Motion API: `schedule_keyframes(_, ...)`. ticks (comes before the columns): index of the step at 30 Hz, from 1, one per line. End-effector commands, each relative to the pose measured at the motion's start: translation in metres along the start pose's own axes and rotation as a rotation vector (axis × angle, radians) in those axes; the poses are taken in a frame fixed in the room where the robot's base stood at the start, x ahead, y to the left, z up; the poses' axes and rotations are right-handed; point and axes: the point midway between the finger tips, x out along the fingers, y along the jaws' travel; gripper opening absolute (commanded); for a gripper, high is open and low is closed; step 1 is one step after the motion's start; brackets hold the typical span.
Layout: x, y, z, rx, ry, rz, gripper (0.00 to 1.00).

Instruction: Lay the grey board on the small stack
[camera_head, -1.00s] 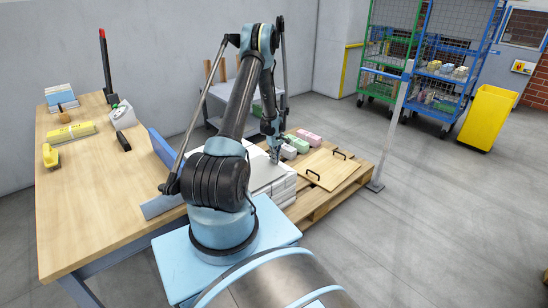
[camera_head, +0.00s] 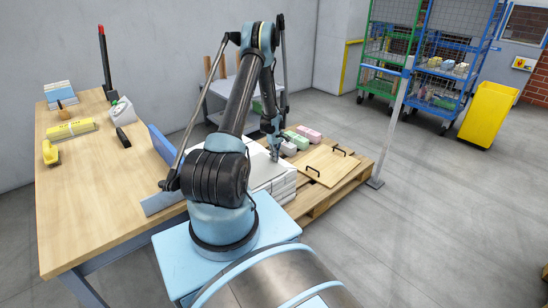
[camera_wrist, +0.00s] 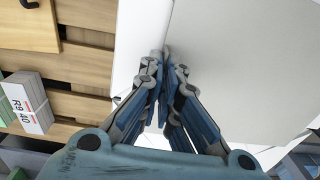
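The grey board (camera_wrist: 240,70) fills much of the right side of the wrist view, with its left edge at my fingertips. In the head view its pale top (camera_head: 252,166) lies over a white paper stack (camera_head: 284,187), partly hidden behind my arm. My gripper (camera_wrist: 168,62) has its two fingers drawn close together and appears shut on the board's edge. In the head view my gripper (camera_head: 274,156) points down at the far right part of the board. A strip of white paper (camera_wrist: 135,35) shows beside the board; whether the board touches it is unclear.
A wooden pallet (camera_head: 318,203) carries the stack, a wooden lid with black handles (camera_head: 326,166) and several small bundles (camera_head: 309,134). A labelled bundle (camera_wrist: 28,103) shows in the wrist view. A workbench (camera_head: 95,195) stands left, a post (camera_head: 392,125) right.

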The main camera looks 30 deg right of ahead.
Motion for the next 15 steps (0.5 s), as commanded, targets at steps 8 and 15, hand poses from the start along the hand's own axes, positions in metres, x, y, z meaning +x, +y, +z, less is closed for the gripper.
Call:
schedule_keyframes(8, 0.0037, 0.0001, 0.0000, 0.000, 0.000, 0.000, 0.10)
schedule_keyframes(15, 0.0037, 0.0000, 0.0000, 0.000, 0.000, 0.000, 0.28)
